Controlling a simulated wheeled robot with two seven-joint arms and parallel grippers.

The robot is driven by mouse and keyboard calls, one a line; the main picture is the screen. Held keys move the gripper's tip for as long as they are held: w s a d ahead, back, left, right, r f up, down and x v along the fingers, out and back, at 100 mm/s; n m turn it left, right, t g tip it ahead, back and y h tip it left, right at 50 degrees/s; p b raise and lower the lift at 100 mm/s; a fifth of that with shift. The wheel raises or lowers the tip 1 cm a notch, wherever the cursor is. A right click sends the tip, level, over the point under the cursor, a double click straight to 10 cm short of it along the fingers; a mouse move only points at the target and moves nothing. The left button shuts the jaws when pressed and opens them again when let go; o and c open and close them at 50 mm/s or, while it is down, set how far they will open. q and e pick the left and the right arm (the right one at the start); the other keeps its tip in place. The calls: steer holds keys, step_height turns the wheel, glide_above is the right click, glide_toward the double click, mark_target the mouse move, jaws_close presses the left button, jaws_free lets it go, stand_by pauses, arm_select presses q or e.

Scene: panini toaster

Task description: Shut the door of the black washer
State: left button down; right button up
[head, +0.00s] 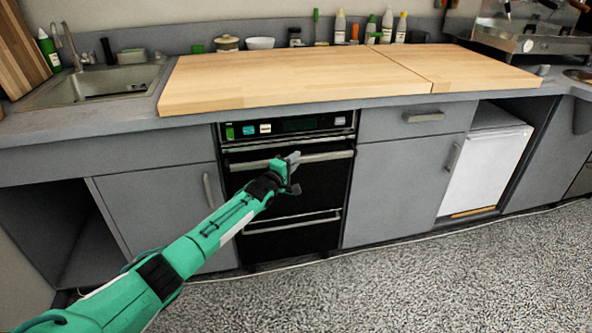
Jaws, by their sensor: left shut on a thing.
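The black washer (325,185) is a built-in black appliance under the counter in the middle of the head view. It has a control panel on top and two horizontal silver handles. My left gripper (292,160) is at the upper handle (330,156) and is shut on it. My gripper and forearm hide part of the upper door front. The upper door looks nearly flush with the cabinets; I cannot tell whether a small gap stands open. My right gripper is not in view.
Grey cabinets flank the washer, with an open bay (50,225) at left and a white appliance (485,170) at right. A wooden board (290,75) covers the counter, beside a sink (95,85). The speckled floor (400,285) in front is clear.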

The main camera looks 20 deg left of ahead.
arm_select(q)
steer(key=shift+w+a, duration=0.35)
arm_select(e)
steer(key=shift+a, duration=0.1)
arm_select(q)
steer(key=c, duration=1.2)
jaws_free()
steer(key=shift+s, duration=0.3)
steer(key=p+v, duration=0.3)
steer(key=v, duration=1)
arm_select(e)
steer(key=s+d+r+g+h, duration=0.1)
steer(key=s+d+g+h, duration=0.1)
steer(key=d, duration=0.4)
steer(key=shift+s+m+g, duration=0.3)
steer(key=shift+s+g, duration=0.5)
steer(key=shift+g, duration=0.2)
